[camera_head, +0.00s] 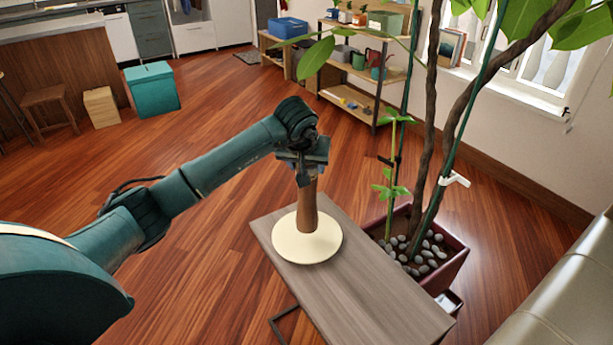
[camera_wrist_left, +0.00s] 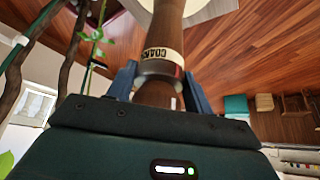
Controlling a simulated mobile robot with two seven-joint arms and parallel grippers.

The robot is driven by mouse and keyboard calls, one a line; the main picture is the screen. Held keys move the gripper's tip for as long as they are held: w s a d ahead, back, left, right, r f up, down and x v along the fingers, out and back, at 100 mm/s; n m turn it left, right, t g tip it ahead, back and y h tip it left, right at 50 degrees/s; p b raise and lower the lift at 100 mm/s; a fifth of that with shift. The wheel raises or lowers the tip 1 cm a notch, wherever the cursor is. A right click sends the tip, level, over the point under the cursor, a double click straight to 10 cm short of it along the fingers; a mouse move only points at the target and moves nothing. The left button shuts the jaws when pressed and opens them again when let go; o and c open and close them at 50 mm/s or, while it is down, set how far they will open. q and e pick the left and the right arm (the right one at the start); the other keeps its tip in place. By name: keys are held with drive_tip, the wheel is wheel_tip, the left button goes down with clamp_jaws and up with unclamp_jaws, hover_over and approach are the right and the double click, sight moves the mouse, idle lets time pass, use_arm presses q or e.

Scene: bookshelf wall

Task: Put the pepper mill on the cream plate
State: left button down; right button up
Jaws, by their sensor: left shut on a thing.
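The pepper mill (camera_head: 307,210) is brown and upright, with its lower end over the cream plate (camera_head: 290,243). I cannot tell for sure whether its base touches the plate. The plate is round and lies on a small grey-brown wooden table (camera_head: 370,297). My left gripper (camera_head: 304,172) comes from above and is shut on the upper part of the mill. In the left wrist view the mill (camera_wrist_left: 167,30) sits between my fingers (camera_wrist_left: 160,82), with a pale lettered band around it. Part of the plate (camera_wrist_left: 207,10) shows behind it. My right gripper is not in view.
A potted plant (camera_head: 457,268) with tall stems and pebbles stands close to the table's right side. A pale sofa (camera_head: 565,290) is at the lower right. A teal box (camera_head: 152,90) and a shelf (camera_head: 350,100) stand farther back.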

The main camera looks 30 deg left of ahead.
sight(307, 199)
use_arm(q)
wheel_tip(307, 199, down, 3)
idle(0.3)
drive_tip(key=shift+f, duration=0.15)
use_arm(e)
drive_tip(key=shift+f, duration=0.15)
use_arm(q)
drive_tip(key=c, duration=0.6)
unclamp_jaws()
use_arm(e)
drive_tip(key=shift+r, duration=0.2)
